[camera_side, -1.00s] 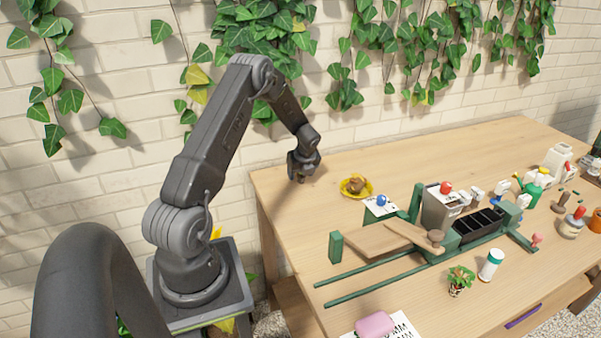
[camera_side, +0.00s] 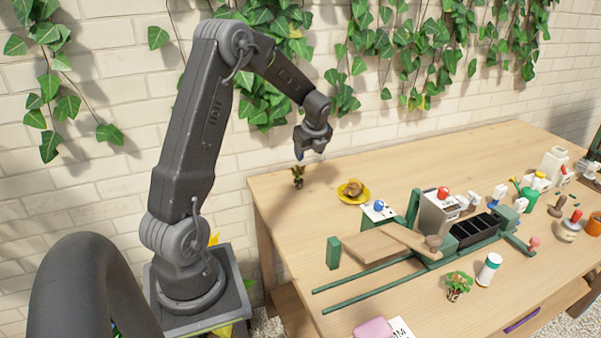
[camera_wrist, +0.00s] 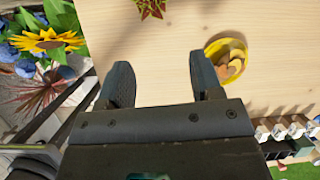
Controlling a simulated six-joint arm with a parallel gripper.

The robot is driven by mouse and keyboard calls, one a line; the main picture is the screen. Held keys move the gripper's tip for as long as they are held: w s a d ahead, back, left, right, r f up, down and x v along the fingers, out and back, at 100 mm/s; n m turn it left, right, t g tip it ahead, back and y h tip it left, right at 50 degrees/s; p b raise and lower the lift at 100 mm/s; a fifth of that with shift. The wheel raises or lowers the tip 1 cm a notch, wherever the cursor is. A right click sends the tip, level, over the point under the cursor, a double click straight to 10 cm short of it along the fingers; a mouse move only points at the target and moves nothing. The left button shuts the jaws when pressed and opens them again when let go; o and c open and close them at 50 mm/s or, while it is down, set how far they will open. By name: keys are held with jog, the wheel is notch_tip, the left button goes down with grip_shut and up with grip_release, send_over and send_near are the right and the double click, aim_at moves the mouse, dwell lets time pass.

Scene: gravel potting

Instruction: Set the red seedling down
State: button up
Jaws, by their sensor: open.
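The red seedling (camera_side: 298,176) is a small plant with dark reddish and green leaves. It stands on the table near its far left edge, left of the yellow dish. In the wrist view its leaves (camera_wrist: 152,8) show at the top edge, beyond the fingertips. My gripper (camera_side: 311,153) hangs above and slightly right of the seedling, apart from it. In the wrist view its two fingers (camera_wrist: 163,80) are spread, with only bare table between them.
A yellow dish (camera_side: 341,191) with brown lumps sits right of the seedling; it also shows in the wrist view (camera_wrist: 211,50). A wooden board, green rails (camera_side: 370,293) and a black tray (camera_side: 476,232) fill the middle. A green-leaved plant (camera_side: 458,284) stands at the front.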

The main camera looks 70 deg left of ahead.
jog(key=s+d+r+n+t+h, duration=0.1)
jog(key=s+d+r+n, duration=0.1)
jog(key=d+r+n, duration=0.5)
jog(key=s+d+r+t, duration=0.15)
jog(key=d+r, duration=0.35)
jog(key=d, duration=0.6)
jog(key=s+d+r+n+t+h, duration=0.2)
jog(key=s+d+n+h, duration=0.1)
jog(key=s+d+n, duration=0.6)
jog(key=s+d, duration=0.4)
jog(key=d, duration=0.3)
jog(key=shift+s+d+r+n+t, duration=0.25)
jog(key=shift+s+n+t, duration=0.05)
jog(key=shift+s+t, duration=0.1)
